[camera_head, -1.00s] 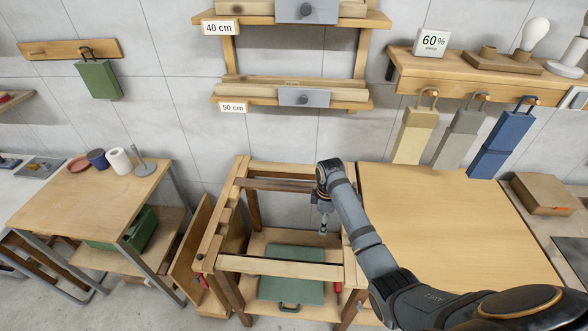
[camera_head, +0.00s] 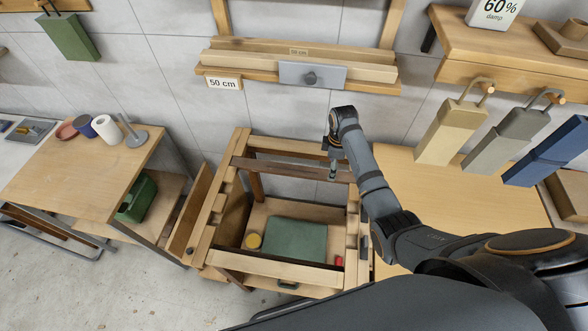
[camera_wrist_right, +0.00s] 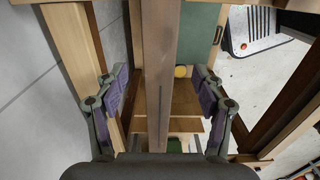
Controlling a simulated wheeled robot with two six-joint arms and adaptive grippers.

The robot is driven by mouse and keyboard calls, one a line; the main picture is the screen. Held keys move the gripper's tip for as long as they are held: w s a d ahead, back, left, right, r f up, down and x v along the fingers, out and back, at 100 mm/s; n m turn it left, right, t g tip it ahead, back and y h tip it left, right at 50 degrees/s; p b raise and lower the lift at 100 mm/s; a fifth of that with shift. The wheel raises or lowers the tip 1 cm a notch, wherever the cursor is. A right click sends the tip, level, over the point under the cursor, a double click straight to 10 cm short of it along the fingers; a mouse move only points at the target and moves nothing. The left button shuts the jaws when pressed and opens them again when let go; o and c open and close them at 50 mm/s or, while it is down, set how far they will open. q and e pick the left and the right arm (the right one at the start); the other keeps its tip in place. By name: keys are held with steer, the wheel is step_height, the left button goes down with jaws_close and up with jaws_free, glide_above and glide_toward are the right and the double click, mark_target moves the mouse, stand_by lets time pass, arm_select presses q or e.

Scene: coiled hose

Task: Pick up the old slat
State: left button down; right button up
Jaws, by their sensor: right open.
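The old slat (camera_head: 290,170) looks like the dark brown slat lying across the wooden frame (camera_head: 222,200), towards its back. My right gripper (camera_head: 334,172) is over the slat's right part, pointing down. In the right wrist view the slat (camera_wrist_right: 160,50) runs lengthwise between the two purple-padded fingers of my right gripper (camera_wrist_right: 161,85). The fingers are spread, with a gap on each side of the slat. The slat's far right end is hidden by my arm in the head view. My left gripper is not in view.
Below the slat are a green panel (camera_head: 296,239) and a yellow round thing (camera_head: 253,241). A wooden table (camera_head: 440,210) stands right of the frame, a side table (camera_head: 75,175) left. A wall shelf (camera_head: 230,72) labelled 50 cm hangs behind.

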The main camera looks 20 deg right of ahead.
steer(key=f, duration=0.3)
steer(key=shift+w+a+f+p, duration=0.1)
steer(key=shift+a+f+p, duration=0.1)
steer(key=shift+f+p, duration=0.2)
steer(key=shift+f, duration=0.3)
steer(key=shift+c, duration=0.8)
steer(key=c, duration=0.7)
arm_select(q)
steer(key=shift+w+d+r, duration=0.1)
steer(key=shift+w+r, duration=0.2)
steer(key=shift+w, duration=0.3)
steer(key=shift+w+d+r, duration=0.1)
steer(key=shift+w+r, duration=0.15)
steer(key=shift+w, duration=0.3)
arm_select(e)
steer(key=c, duration=0.6)
